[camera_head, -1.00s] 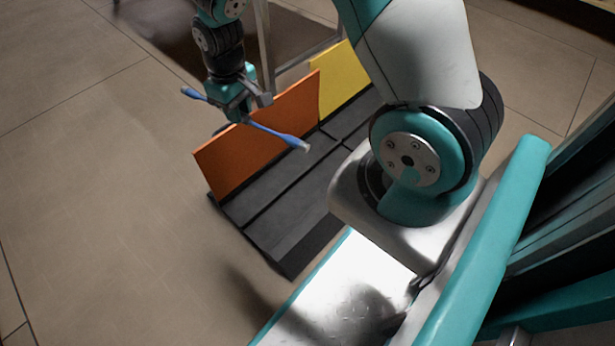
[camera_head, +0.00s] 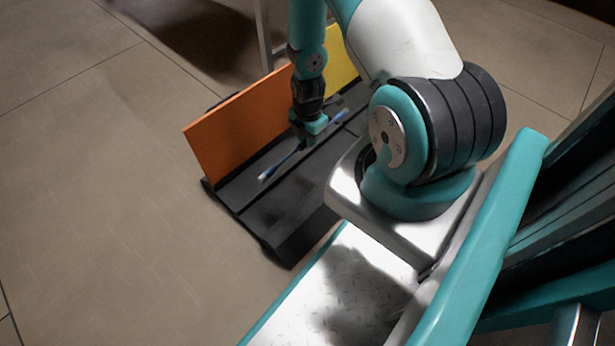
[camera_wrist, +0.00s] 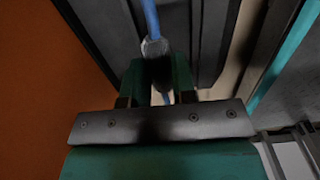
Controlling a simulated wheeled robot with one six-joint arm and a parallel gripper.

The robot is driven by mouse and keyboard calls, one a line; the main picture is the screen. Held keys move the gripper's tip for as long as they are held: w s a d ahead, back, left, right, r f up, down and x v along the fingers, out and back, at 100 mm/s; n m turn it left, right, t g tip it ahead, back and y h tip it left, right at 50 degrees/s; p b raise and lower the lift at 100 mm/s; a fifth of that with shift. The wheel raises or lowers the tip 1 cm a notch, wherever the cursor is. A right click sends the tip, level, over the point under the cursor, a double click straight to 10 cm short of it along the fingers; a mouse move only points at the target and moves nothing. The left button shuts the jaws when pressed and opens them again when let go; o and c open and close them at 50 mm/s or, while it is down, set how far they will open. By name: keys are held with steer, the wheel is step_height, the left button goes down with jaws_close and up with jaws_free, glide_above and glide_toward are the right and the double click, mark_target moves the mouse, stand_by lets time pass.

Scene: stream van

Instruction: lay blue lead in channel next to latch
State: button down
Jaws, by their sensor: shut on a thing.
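The blue lead (camera_head: 283,164) is a short cable with pale plug ends. My gripper (camera_head: 307,138) is shut on its middle, over the dark grey ribbed unit (camera_head: 270,205). In the head view the lead runs roughly along the unit's long grooves. I cannot tell whether it touches the floor of a channel. In the wrist view the lead (camera_wrist: 150,18) passes up from between my fingers (camera_wrist: 158,75), beside a dark ridge (camera_wrist: 205,40). I cannot make out a latch in either view.
An upright orange panel (camera_head: 235,120) stands along the unit's far side, close to my gripper. A yellow panel (camera_head: 342,65) stands beyond it at the far end. A metal-legged stand (camera_head: 264,35) is behind. Open tiled floor (camera_head: 100,190) lies to the left.

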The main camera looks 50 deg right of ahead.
mark_target(308, 177)
step_height(308, 177, down, 17)
steer(key=b, duration=0.8)
steer(key=shift+f+b, duration=0.1)
steer(key=shift+b, duration=0.2)
steer(key=shift+f, duration=0.1)
steer(key=c, duration=0.9)
jaws_free()
steer(key=shift+c, duration=0.2)
